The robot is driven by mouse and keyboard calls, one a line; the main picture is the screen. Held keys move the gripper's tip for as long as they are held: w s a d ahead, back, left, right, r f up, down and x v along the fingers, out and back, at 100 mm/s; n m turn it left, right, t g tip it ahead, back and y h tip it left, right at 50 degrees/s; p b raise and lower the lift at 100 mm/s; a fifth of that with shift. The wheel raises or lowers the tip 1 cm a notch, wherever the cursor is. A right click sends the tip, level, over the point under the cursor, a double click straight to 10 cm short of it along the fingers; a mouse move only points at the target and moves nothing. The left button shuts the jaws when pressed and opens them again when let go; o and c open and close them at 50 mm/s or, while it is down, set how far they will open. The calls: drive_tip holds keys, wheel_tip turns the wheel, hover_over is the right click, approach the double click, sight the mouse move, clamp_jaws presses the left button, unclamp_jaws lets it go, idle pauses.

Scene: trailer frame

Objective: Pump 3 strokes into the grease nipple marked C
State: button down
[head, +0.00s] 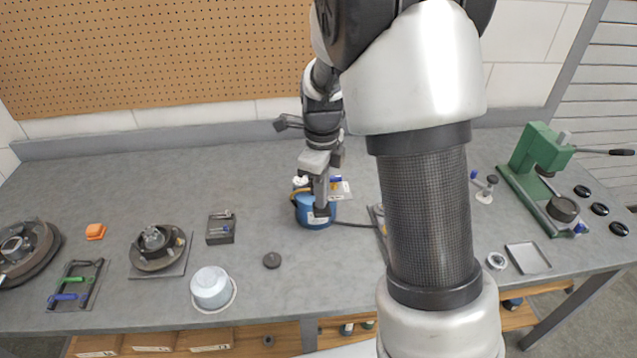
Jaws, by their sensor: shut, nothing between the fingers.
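My gripper (321,210) points down over a blue pot-like unit (302,209) near the middle of the bench. Its fingers look closed, with nothing seen between them, and cover part of the unit's top. Whether they touch it I cannot tell. A dark hose (356,225) runs from the unit to the right, towards a flat plate (377,222) mostly hidden behind my arm. A small white label (341,190) shows beside the unit. I cannot make out any grease nipple or a letter C; they may be hidden by my arm.
A green press (537,150) stands at the right, with a shallow tray (528,258) in front. The back left bench is clear.

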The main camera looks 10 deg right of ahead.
drive_tip(key=shift+f, duration=0.3)
drive_tip(key=shift+f+b, duration=0.5)
drive_tip(key=shift+f, duration=0.25)
drive_tip(key=r+p, duration=0.2)
drive_tip(key=r, duration=0.1)
drive_tip(key=r+p, duration=0.2)
drive_tip(key=p, duration=0.1)
drive_tip(key=r+p, duration=0.2)
drive_tip(key=r, duration=0.1)
drive_tip(key=shift+w+r, duration=0.3)
drive_tip(key=shift+r, duration=0.05)
drive_tip(key=shift+w+r+p, duration=0.1)
drive_tip(key=shift+r+p, duration=0.45)
drive_tip(key=shift+r, duration=0.9)
